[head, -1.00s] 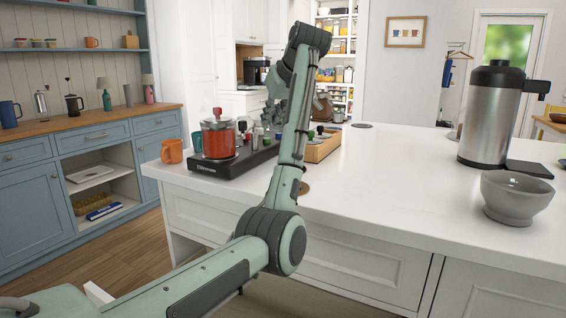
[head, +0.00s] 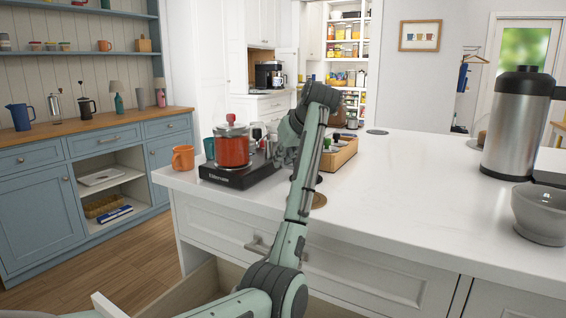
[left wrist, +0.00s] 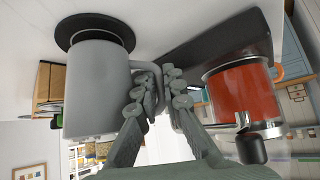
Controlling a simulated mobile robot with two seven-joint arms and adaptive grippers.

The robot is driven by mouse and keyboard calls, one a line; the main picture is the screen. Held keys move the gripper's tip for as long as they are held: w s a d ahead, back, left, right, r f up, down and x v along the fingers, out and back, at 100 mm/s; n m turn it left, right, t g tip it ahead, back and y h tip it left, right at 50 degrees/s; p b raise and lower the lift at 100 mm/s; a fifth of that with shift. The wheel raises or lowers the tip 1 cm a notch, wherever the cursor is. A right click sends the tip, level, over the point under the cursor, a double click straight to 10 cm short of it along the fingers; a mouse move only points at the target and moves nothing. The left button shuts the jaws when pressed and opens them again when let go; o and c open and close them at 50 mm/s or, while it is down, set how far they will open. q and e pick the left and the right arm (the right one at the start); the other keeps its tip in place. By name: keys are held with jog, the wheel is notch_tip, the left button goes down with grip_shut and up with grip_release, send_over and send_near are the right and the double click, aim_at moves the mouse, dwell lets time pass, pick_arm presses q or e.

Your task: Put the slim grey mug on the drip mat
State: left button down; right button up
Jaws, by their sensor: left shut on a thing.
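In the left wrist view, which is upside down, the slim grey mug (left wrist: 95,95) is upright, with its handle between the fingers of my left gripper (left wrist: 161,88). The gripper is shut on that handle. A round black mat (left wrist: 68,32), likely the drip mat, is directly under the mug's base; I cannot tell whether they touch. In the head view my left gripper (head: 284,152) is over the counter, right of the red pot, and my arm hides the mug. A dark edge of the mat (head: 320,179) shows beside the arm. My right gripper is out of view.
The red pot (head: 232,150) stands on a black base (head: 235,176) close to the gripper. A wooden box (head: 341,156) is on the other side. An orange mug (head: 183,158) is at the counter's left end. A grey bowl (head: 540,215) and steel dispenser (head: 514,125) stand far right.

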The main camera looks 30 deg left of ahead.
pick_arm(q)
jog(key=shift+f, duration=0.45)
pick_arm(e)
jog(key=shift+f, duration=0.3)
pick_arm(q)
jog(key=c, duration=2.1)
grip_release()
jog(key=shift+f, duration=0.15)
jog(key=o, duration=0.5)
jog(key=shift+c, duration=0.2)
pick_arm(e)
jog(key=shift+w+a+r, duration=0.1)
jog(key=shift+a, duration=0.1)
